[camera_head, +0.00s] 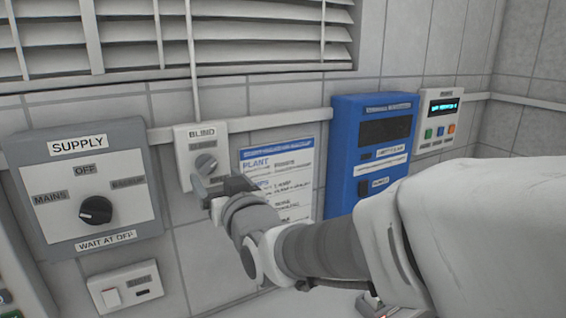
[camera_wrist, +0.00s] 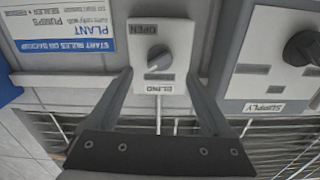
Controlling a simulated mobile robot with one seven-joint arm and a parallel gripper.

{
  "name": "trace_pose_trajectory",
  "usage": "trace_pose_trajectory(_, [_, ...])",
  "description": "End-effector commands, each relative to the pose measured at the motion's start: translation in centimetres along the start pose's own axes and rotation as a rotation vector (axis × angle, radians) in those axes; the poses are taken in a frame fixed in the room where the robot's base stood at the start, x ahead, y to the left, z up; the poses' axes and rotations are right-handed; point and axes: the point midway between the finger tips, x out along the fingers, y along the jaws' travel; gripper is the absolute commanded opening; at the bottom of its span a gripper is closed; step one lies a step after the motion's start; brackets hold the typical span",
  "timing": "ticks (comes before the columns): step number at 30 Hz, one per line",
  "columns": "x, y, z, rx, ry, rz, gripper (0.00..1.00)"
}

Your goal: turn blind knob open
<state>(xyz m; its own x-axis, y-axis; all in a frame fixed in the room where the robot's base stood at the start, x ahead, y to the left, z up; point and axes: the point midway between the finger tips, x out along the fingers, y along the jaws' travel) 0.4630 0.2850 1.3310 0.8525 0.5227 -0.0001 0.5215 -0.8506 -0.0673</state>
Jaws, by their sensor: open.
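The blind knob (camera_head: 206,163) is a round grey knob on a small pale wall plate labelled BLIND (camera_head: 187,143). It also shows in the wrist view (camera_wrist: 159,57), where the picture is upside down and the plate (camera_wrist: 172,28) carries an OPEN label. My gripper (camera_head: 212,190) is just below and in front of the plate in the head view. In the wrist view its two fingers (camera_wrist: 160,85) are spread apart, one to each side of the plate's BLIND end. The knob lies beyond the fingertips, between their lines, with nothing held. Whether the fingers touch the plate I cannot tell.
A grey SUPPLY panel (camera_head: 60,190) with a black knob (camera_head: 96,210) is on the left. A PLANT notice (camera_head: 300,160) and a blue box (camera_head: 345,140) are on the right. Slatted blinds (camera_head: 120,40) hang above, with a thin rod near the plate. A small switch plate (camera_head: 125,285) is low left.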

Motion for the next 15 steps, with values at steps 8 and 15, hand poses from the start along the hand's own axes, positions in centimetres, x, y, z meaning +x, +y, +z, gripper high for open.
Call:
trace_pose_trajectory(8, [4.0, 0.0, -0.1, 0.000, -0.001, 0.000, 0.85])
trace_pose_trajectory(15, [5.7, 0.0, -0.1, -0.001, 0.000, 0.000, 0.85])
